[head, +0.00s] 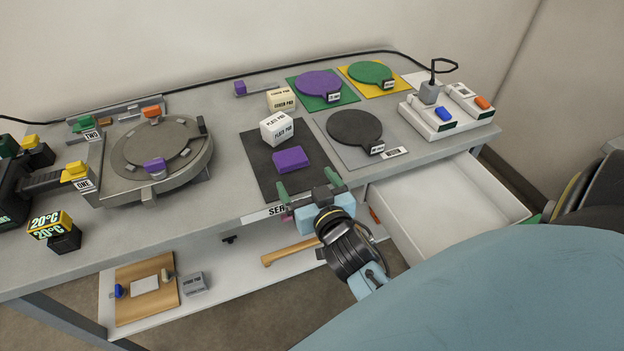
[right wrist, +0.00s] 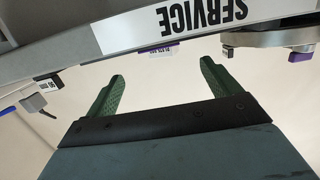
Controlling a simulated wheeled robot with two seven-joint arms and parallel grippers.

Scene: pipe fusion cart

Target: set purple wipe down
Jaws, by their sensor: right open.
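The purple wipe (head: 290,160) lies on the dark service mat (head: 262,182), in front of the white plate pad block (head: 277,128). My right gripper (head: 308,182) is open and empty, with its green fingers spread near the front edge of the table, just in front of the wipe and apart from it. In the right wrist view the open fingers (right wrist: 161,75) have nothing between them, and the SERVICE label (right wrist: 200,15) is beyond them. My left gripper is not in view.
A round metal fixture (head: 180,140) stands to the left. Purple, green and black paddles (head: 355,126) lie on mats behind and to the right. An open white drawer (head: 450,200) juts out at right. A lower shelf (head: 225,285) holds a wooden board (head: 135,300).

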